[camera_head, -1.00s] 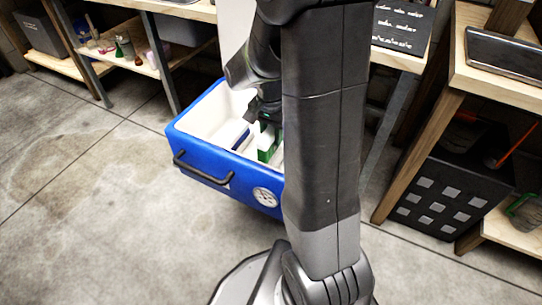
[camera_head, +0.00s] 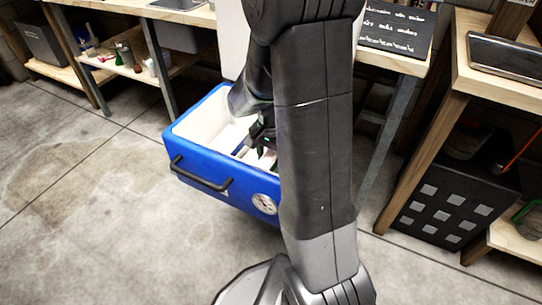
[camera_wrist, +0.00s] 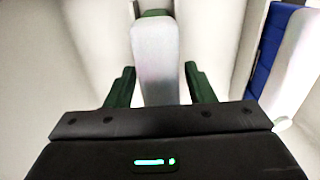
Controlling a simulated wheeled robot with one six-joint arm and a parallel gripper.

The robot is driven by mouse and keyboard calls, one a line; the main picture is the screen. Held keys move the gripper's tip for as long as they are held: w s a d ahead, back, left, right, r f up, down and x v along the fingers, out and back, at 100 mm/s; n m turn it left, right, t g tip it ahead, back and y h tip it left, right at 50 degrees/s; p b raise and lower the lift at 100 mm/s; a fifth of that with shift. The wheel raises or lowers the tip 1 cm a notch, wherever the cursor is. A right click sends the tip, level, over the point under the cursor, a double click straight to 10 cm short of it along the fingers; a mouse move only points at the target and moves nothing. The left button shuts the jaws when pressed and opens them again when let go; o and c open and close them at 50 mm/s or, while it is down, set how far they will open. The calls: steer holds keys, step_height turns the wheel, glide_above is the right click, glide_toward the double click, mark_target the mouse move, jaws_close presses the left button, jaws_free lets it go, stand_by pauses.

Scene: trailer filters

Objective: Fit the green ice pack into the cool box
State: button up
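The green ice pack (camera_wrist: 155,60) stands on edge inside the cool box, its top pale and a green end showing at the far side in the wrist view. The blue cool box (camera_head: 205,165) with white lining sits open on the floor. My gripper (camera_wrist: 158,75) is down inside the box, with one dark green-looking finger on each side of the pack. Narrow gaps show between both fingers and the pack, so it looks open around it. In the head view my arm hides the box's right part and most of the pack. Whether the pack touches the floor of the box is hidden.
A blue and white block (camera_wrist: 268,48) stands inside the box to the right of the pack. Shelves stand behind the box. The concrete floor at the left is clear.

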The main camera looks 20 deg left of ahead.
step_height(320, 180, up, 12)
steer(key=p, duration=0.5)
steer(key=shift+r, duration=0.25)
step_height(320, 180, down, 12)
steer(key=b, duration=0.5)
steer(key=shift+f, duration=0.15)
steer(key=shift+r+p, duration=1.1)
steer(key=shift+r, duration=1.1)
steer(key=shift+f, duration=0.1)
